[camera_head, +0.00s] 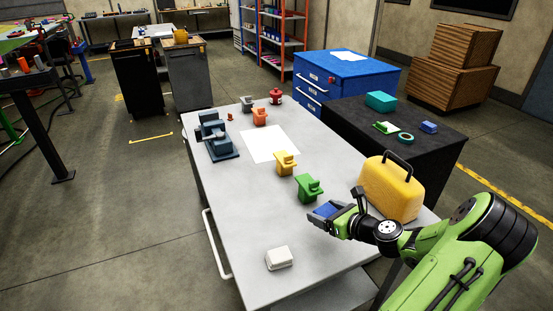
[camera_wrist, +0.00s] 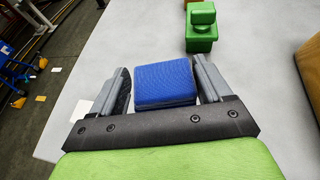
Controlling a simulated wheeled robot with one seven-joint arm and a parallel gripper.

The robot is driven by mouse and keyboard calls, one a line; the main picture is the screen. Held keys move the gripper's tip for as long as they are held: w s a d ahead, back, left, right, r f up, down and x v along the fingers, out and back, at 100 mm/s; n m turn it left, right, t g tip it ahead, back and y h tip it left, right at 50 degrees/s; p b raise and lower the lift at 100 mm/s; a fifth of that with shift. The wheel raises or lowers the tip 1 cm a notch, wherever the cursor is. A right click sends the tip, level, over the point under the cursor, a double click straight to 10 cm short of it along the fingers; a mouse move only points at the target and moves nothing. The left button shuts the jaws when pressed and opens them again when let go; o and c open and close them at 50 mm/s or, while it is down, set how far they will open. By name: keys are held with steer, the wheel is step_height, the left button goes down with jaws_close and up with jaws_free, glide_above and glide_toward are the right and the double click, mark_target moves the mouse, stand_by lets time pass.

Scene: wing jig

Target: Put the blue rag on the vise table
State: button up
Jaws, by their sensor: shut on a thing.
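The blue rag (camera_head: 325,210) is a small, folded, block-like pad between the fingers of my gripper (camera_head: 330,216). In the wrist view the rag (camera_wrist: 165,83) sits between the two grey fingers of my gripper (camera_wrist: 164,90), which is shut on it. The vise table (camera_head: 235,205) is a pale grey bench with a blue-grey vise (camera_head: 217,140) at its far left. My gripper is over the right part of this table, just in front of a green block-shaped piece (camera_head: 308,188). The exact height of the rag above the tabletop is hard to tell.
A yellow case (camera_head: 391,190) stands right of my gripper. A yellow piece (camera_head: 285,163), an orange piece (camera_head: 260,116) and a white sheet (camera_head: 270,145) lie farther back. A white box (camera_head: 279,258) is near the front. The table's left-middle is clear. A black cabinet (camera_head: 440,160) adjoins.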

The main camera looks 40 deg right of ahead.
mark_target(335, 239)
steer(key=s+d+r+m+h, duration=0.1)
steer(key=s+d, duration=0.1)
steer(key=d, duration=0.1)
steer(key=shift+h, duration=0.3)
steer(key=f+b, duration=0.2)
steer(key=f, duration=0.3)
steer(key=f+b, duration=0.3)
steer(key=f, duration=0.1)
steer(key=shift+s+d+f, duration=0.15)
steer(key=shift+s+f, duration=0.05)
steer(key=shift+f, duration=0.2)
steer(key=shift+r, duration=0.1)
